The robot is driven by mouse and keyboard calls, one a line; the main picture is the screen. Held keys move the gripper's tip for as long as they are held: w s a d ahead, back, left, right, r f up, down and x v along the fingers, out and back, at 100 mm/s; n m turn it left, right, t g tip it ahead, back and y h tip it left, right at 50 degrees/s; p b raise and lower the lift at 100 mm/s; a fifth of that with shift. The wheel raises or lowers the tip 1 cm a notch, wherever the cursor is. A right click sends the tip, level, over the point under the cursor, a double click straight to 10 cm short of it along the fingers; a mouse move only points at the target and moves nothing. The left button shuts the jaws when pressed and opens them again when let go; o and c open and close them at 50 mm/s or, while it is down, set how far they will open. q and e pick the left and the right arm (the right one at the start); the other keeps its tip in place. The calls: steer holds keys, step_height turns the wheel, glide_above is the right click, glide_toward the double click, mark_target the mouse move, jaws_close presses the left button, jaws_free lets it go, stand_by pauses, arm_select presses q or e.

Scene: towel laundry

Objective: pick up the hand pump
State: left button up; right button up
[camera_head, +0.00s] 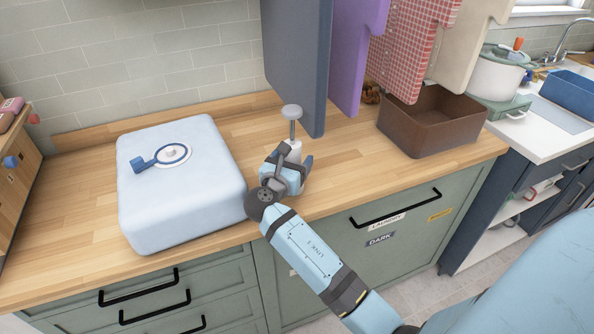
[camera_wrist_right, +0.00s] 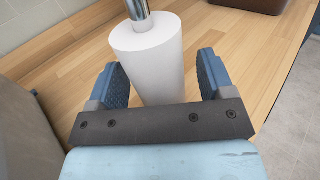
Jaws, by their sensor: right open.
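The hand pump (camera_head: 293,125) stands upright on the wooden counter, with a grey round knob on a metal rod above a white cylinder. In the right wrist view its white body (camera_wrist_right: 150,55) stands between the fingers, with part of the metal rod at the top edge. My right gripper (camera_head: 289,165) is at the pump in the head view and partly covers its lower body. In the right wrist view my right gripper (camera_wrist_right: 160,80) is open, with a blue finger on each side of the cylinder. Gaps show beside the pump. My left gripper is not in view.
A pale blue cushion-like block (camera_head: 190,205) with a blue valve lies left of the pump. A brown bin (camera_head: 430,125) stands to the right. Grey, purple and red-checked cloths (camera_head: 410,50) hang above the counter. Bare counter (camera_head: 345,160) lies between pump and bin.

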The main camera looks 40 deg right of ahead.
steer(key=shift+w+d, duration=0.1)
steer(key=shift+c, duration=1.1)
steer(key=c, duration=1.1)
steer(key=shift+r, duration=0.2)
